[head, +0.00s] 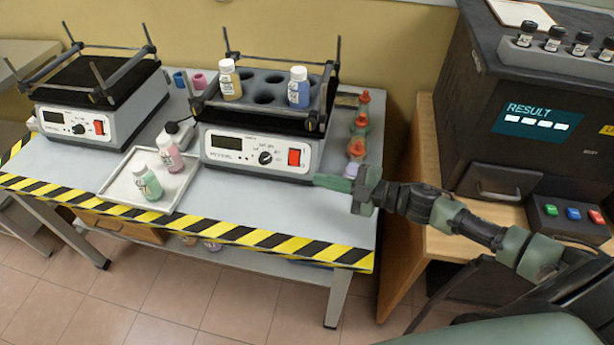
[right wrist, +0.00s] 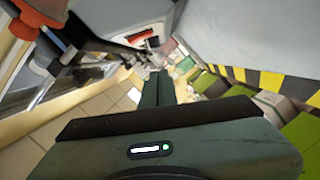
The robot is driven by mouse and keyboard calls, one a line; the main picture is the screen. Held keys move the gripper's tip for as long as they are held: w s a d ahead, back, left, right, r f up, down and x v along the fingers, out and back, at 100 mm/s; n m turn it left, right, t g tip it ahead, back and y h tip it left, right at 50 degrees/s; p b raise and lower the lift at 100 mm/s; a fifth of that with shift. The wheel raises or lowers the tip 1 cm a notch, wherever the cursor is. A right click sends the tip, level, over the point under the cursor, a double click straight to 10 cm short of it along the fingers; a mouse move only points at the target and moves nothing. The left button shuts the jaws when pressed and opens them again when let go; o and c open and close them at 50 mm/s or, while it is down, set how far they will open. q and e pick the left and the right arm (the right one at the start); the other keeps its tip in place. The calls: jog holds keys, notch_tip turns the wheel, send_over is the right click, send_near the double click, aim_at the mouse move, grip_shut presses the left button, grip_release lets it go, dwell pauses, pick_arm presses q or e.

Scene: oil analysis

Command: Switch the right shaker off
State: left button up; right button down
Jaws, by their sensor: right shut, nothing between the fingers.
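The right shaker (head: 222,150) stands on the grey table. Its white front panel has a display, a black knob (head: 265,158) and a red switch (head: 294,157) at the right end. On its black rack stand a bottle with yellow contents (head: 230,82) and one with blue contents (head: 298,88). My right gripper (head: 320,181) is shut and empty, just right of and slightly below the shaker's front right corner, apart from the switch. Its closed fingers also show in the right wrist view (right wrist: 157,88). I cannot tell the switch's position. My left gripper is out of view.
The left shaker (head: 120,122) stands at the back left. A white tray (head: 113,188) holds pink and green bottles. Orange-capped flasks (head: 360,125) line the table's right side, close to my right gripper. A dark analyser (head: 530,130) reading RESULT stands at right.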

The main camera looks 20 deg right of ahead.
jog(key=v, duration=0.2)
jog(key=shift+s+r, duration=0.1)
jog(key=shift+s, duration=0.25)
